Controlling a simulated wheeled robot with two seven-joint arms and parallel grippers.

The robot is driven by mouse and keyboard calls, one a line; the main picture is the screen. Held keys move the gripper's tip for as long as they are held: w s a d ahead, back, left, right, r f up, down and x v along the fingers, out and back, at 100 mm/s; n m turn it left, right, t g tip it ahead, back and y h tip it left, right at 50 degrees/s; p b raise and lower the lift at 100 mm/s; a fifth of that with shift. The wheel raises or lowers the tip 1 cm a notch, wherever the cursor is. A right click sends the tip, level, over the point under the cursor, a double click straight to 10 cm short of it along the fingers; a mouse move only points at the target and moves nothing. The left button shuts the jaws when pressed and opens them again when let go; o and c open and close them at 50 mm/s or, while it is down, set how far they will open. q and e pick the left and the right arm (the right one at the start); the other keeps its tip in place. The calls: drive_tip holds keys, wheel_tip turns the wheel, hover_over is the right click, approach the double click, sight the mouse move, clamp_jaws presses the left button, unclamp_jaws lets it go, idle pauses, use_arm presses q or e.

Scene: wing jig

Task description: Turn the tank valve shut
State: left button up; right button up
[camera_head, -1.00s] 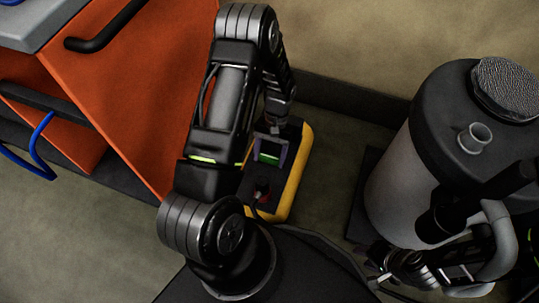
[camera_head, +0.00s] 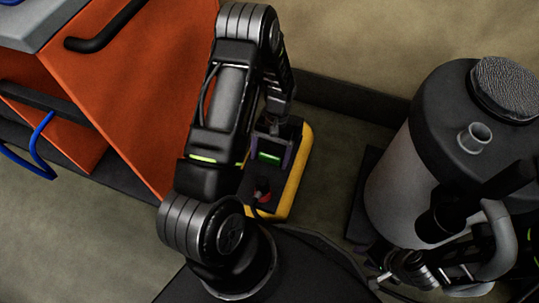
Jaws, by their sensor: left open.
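The tank (camera_head: 395,190) stands at the right, a grey cylinder with a black top and a short grey neck (camera_head: 474,138). I cannot make out its valve for sure. My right arm and a grey pipe cover the tank's lower right side. My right gripper (camera_head: 380,276) seems to be low beside the tank's foot, small and dark, and its jaws are unclear. My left gripper (camera_head: 270,155) is open, pointing down over a yellow and black box (camera_head: 293,187). A green patch shows between its fingers. I cannot tell whether they touch the box.
A red knob (camera_head: 262,191) sits on the near part of the box. An orange cabinet (camera_head: 140,90) with black handles and a blue hose (camera_head: 40,140) stands at the left. A dark skirting (camera_head: 350,98) runs along the wall. Bare floor lies between the box and the tank.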

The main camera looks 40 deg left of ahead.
use_arm(q)
drive_tip(key=shift+r, duration=0.1)
drive_tip(key=p+v, duration=0.2)
drive_tip(key=v, duration=0.5)
drive_tip(key=shift+r, duration=0.25)
drive_tip(key=shift+w, duration=0.15)
